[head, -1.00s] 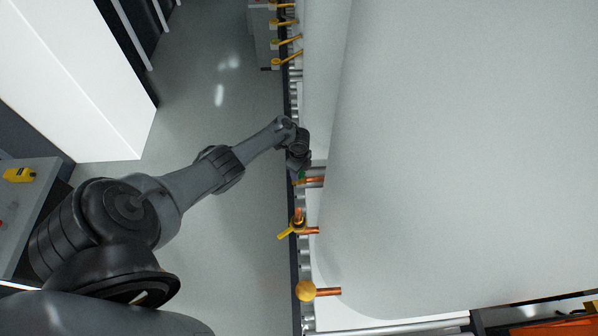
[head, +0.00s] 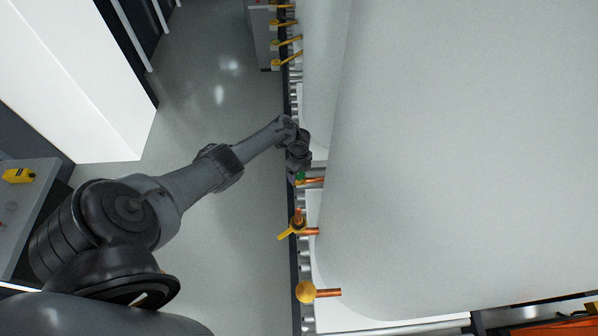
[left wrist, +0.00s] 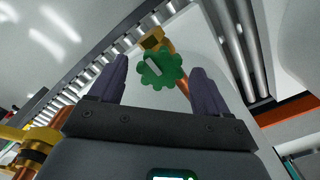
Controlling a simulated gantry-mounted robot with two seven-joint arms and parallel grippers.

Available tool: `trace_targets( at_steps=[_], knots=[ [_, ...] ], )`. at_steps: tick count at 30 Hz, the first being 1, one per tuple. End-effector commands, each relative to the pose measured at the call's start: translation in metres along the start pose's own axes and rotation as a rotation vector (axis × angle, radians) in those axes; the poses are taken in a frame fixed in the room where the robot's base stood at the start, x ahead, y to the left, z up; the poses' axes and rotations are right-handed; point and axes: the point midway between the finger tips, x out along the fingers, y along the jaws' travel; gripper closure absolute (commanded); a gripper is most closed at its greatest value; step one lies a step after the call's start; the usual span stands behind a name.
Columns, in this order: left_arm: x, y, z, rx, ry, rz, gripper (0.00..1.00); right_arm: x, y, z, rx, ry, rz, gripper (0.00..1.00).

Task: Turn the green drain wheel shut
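The green drain wheel (left wrist: 160,70) has a scalloped rim and a pale bar across its face. In the left wrist view it sits between and beyond the two purple fingers of my left gripper (left wrist: 157,88). The fingers are spread apart, with visible gaps to the wheel on both sides. Behind the wheel are a brass valve body (left wrist: 152,40) and a copper pipe. In the head view only a bit of the green wheel (head: 300,176) shows below my left gripper (head: 298,170); the wrist hides most of it. My right gripper is in neither view.
The large pale tank (head: 460,150) fills the right side. Below the wheel in the head view are a yellow-handled valve (head: 297,222) and a round brass fitting (head: 306,291) on copper pipes. Several yellow-handled valves line the rail farther up. The grey floor (head: 235,220) is clear.

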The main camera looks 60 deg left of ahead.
Motion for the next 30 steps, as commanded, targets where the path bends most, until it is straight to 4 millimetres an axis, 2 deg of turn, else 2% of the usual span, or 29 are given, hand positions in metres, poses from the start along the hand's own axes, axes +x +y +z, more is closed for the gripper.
trace_targets(
  at_steps=[7, 11, 24, 30],
  knots=[
    [-0.001, 0.000, 0.000, -0.001, 0.000, -0.001, 0.23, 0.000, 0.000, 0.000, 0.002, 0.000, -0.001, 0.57],
    [-0.009, -0.001, 0.000, -0.002, 0.000, -0.002, 0.23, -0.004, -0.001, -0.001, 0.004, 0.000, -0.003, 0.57],
    [-0.078, -0.001, 0.001, 0.000, -0.001, -0.003, 0.23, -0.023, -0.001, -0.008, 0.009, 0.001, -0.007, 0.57],
    [-0.100, -0.001, 0.000, 0.000, 0.000, -0.002, 0.23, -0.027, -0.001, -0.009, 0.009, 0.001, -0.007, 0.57]
  ],
)
